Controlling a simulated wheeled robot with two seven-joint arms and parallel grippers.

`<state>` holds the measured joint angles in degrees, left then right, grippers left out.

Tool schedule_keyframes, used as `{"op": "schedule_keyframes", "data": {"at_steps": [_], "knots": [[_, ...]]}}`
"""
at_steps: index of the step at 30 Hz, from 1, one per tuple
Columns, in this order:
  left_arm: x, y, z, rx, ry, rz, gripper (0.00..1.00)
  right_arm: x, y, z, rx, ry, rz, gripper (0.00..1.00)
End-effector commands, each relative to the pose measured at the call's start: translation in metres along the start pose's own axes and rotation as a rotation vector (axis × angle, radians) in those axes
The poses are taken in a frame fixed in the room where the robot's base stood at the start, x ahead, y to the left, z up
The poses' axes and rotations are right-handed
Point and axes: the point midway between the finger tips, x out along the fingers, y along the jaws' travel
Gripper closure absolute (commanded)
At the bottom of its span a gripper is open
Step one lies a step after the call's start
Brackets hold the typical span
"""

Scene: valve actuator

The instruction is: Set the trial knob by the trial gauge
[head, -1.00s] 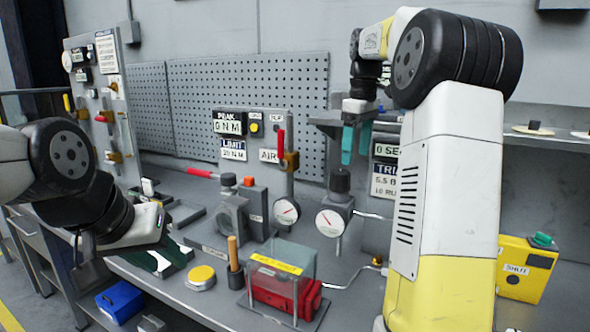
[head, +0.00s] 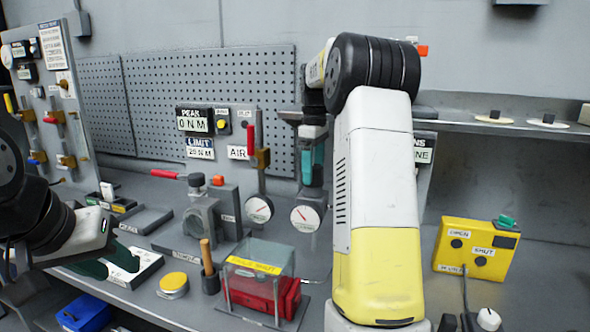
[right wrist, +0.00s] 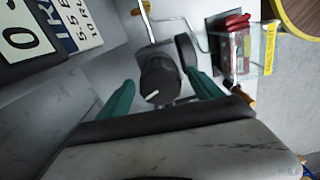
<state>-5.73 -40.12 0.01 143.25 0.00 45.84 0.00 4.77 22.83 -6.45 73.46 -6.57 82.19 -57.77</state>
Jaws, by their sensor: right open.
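The black knob (right wrist: 160,82) with a white mark stands between the two teal fingers of my right gripper (right wrist: 162,94) in the right wrist view. The fingers are apart, with a visible gap on either side of the knob. In the head view my right gripper (head: 313,163) is above the right-hand dial gauge (head: 305,216) and hides the knob. The gauge has a white face and a red needle; its reading is too small to tell. My left gripper (head: 108,264) is low at the left, over the bench; its jaw opening is unclear.
A clear guard box (head: 258,268) over a red part stands in front. A second gauge (head: 259,209) is left of the right-hand one. My right arm hides the middle; a yellow SHUT box (head: 476,250) stands right.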

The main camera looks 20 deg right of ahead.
Motion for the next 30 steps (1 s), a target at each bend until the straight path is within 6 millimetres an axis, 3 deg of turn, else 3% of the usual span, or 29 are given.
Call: {"op": "schedule_keyframes", "data": {"at_steps": [6,7,16,30], "knots": [[0.0000,0.0000,0.0000,0.000,0.000,0.000,0.64,0.0005,0.0000,0.0000,0.000,0.000,0.000,0.25],[0.0000,0.0000,-0.0001,0.000,0.000,0.000,0.64,0.0004,0.0000,0.0000,0.000,0.000,0.000,0.29],[0.0000,0.0000,-0.0001,0.000,0.000,0.000,0.64,0.0002,0.0001,-0.0001,0.000,0.000,0.001,0.88],[0.0000,0.0000,0.0000,0.000,0.000,0.000,0.64,0.0000,0.0000,-0.0001,0.125,0.000,0.001,0.87]]}}
